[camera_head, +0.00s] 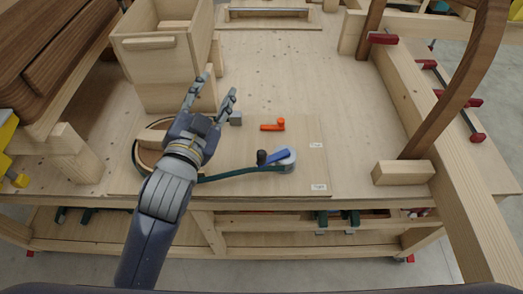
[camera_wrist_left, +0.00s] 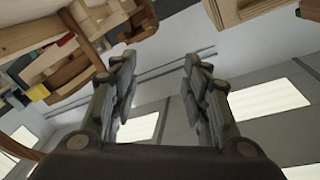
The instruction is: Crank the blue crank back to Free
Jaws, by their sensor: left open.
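The blue crank (camera_head: 278,157) sits on a pale round hub at the front right of a wooden board (camera_head: 235,180). Its dark knob (camera_head: 262,157) stands at the left end of the blue arm. A dark green strap (camera_head: 240,174) runs left from the hub and around a round wooden form (camera_head: 153,135). Small labels (camera_head: 319,187) lie at the board's right edge, too small to read. My left gripper (camera_head: 213,84) is open and empty, up and left of the crank and apart from it. The left wrist view shows its spread fingers (camera_wrist_left: 162,85) with nothing between them. My right gripper is not in view.
An orange handle (camera_head: 272,126) lies behind the crank, and a small grey block (camera_head: 236,118) is beside my left gripper. A wooden box (camera_head: 160,70) stands at the back left. A curved wooden leg (camera_head: 455,95) rises at the right. The tabletop's middle back is clear.

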